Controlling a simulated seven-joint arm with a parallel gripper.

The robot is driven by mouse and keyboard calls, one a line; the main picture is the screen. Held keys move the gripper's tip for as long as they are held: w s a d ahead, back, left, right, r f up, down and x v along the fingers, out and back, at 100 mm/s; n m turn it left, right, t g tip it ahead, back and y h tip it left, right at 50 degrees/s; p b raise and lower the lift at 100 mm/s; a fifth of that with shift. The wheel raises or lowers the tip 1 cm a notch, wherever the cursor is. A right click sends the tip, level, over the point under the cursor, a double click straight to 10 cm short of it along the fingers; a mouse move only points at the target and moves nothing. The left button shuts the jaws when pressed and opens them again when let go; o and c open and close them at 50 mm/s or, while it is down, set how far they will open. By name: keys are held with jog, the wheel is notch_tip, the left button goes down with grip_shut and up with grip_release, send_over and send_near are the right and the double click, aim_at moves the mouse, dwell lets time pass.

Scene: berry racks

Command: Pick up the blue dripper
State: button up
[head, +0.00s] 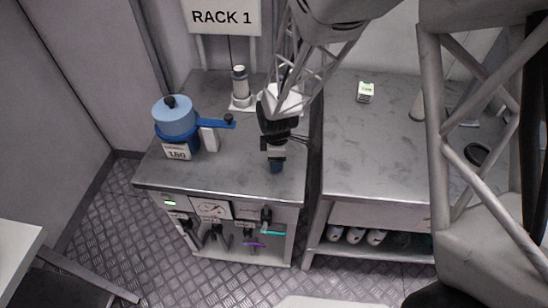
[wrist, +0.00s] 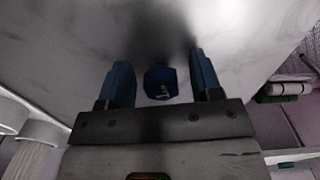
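A small dark blue piece with a white mark, apparently the blue dripper (wrist: 160,84), shows in the wrist view between the two blue fingers of my gripper (wrist: 160,62). A gap shows on each side of it, so the fingers are open around it and not touching its sides. In the head view my gripper (head: 276,168) points down over the front right part of the left metal bench (head: 235,180). The dripper cannot be told apart from the blue fingertips there.
A blue lidded pot (head: 174,117) with a side handle stands left on the bench, behind a label reading 150. A white-grey cylinder (head: 240,84) stands at the back.

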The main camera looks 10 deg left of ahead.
jog(key=c, duration=0.9)
jog(key=shift+o, duration=0.2)
jog(key=shift+r, duration=0.1)
jog(key=shift+r, duration=0.7)
notch_tip(320, 180, up, 2)
jog(key=s+d, duration=0.3)
jog(key=s, duration=0.4)
jog(key=s+d+r, duration=0.1)
jog(key=s+d, duration=0.2)
jog(key=s, duration=0.4)
jog(key=shift+s+d+r, duration=0.2)
jog(key=shift+s+d, duration=0.1)
jog(key=shift+d, duration=0.05)
